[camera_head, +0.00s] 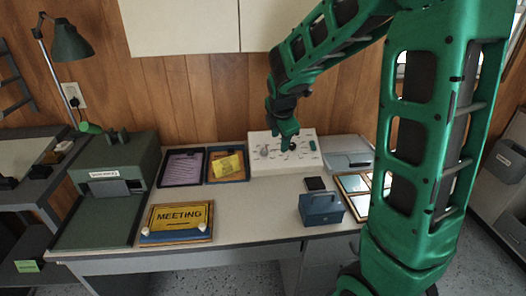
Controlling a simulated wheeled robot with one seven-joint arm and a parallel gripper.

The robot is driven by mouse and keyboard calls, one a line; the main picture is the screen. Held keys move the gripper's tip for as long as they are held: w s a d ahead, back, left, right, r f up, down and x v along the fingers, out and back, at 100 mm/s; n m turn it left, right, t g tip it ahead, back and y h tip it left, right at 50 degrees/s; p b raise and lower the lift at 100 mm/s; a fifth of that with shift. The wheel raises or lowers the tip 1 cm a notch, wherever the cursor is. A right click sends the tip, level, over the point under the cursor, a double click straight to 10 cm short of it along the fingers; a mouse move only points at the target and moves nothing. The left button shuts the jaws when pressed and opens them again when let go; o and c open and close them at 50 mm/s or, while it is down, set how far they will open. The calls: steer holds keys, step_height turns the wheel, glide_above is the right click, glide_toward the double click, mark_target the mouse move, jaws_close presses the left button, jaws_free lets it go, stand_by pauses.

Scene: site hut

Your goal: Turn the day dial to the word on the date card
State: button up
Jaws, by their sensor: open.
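A white box with a sloped face (310,158) stands at the back of the desk. Small dark marks ring its face, too small to read; a small grey knob (264,152) shows left of my gripper, and it looks like the dial. My gripper (291,147) is at the end of my green arm, in front of or over the box's face, and hides part of it. I cannot tell whether it touches. It holds nothing that I can see. No card is clearly readable as the date card; a yellow note (228,166) lies on a dark-framed tray.
A yellow MEETING sign (179,215) lies at the front of the desk. A blue-grey box with a handle (321,208), a black pad (315,183) and frames (352,183) are at the right. A green machine (118,165) stands left. Clear desktop (262,205) lies between.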

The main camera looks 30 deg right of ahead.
mark_target(264, 151)
steer(key=w+f+n, duration=0.1)
steer(key=w+f, duration=0.2)
steer(key=w+f+n, duration=0.1)
steer(key=w+f, duration=0.2)
steer(key=f, duration=0.1)
steer(key=w+f+n, duration=0.1)
steer(key=w+f, duration=0.2)
steer(key=w, duration=0.1)
steer(key=shift+w+a+f+n+t, duration=0.1)
steer(key=shift+a+f+n+t, duration=0.2)
steer(key=shift+n+t, duration=0.1)
steer(key=shift+c, duration=0.4)
steer(key=c, duration=1)
